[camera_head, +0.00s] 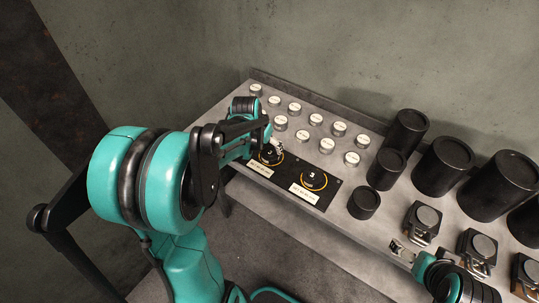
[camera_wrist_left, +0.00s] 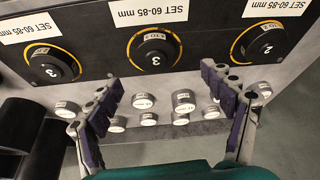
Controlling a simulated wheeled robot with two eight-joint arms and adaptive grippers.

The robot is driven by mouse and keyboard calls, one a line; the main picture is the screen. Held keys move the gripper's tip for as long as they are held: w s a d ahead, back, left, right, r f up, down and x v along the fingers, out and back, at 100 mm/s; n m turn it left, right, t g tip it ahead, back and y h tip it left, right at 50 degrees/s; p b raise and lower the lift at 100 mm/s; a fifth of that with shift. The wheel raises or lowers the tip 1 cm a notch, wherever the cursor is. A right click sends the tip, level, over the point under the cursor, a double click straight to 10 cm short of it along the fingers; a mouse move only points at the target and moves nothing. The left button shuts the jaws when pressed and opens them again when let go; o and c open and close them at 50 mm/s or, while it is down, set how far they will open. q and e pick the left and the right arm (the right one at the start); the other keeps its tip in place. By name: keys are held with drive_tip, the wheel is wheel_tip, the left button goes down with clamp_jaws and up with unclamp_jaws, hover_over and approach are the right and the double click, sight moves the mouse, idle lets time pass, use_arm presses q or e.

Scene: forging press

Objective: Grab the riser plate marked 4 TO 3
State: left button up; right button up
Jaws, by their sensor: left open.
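Several short silver discs with white labels (camera_head: 294,108) stand in rows on the grey bench; their lettering is too small to read, so I cannot tell which is marked 4 TO 3. They also show in the left wrist view (camera_wrist_left: 184,101), beyond and between my fingers. My left gripper (camera_head: 277,147) is open and empty above the dial panel; its two fingers show spread apart in the left wrist view (camera_wrist_left: 166,108). Part of my right arm shows at the bottom right, where the state of my right gripper (camera_head: 402,250) is unclear.
A black panel (camera_head: 325,195) has ringed, numbered dials and SET 60-85 mm labels; my left arm covers part of it. Black cylinders (camera_head: 444,165) of several sizes stand to the right. Dark blocks with round tops (camera_head: 423,222) line the front right. A wall (camera_head: 350,45) is behind.

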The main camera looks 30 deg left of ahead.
sight(270, 152)
use_arm(q)
drive_tip(key=shift+b+x, duration=0.35)
drive_tip(key=shift+x, duration=0.65)
drive_tip(key=x, duration=0.1)
drive_tip(key=b+x, duration=0.1)
drive_tip(key=x, duration=0.1)
drive_tip(key=b+x, duration=0.1)
drive_tip(key=shift+w+d+f, duration=0.25)
drive_tip(key=shift+d+f, duration=0.05)
drive_tip(key=shift+f, duration=0.05)
drive_tip(key=shift+r, duration=0.1)
drive_tip(key=c, duration=1.7)
drive_tip(key=shift+c, duration=0.2)
drive_tip(key=shift+r, duration=0.1)
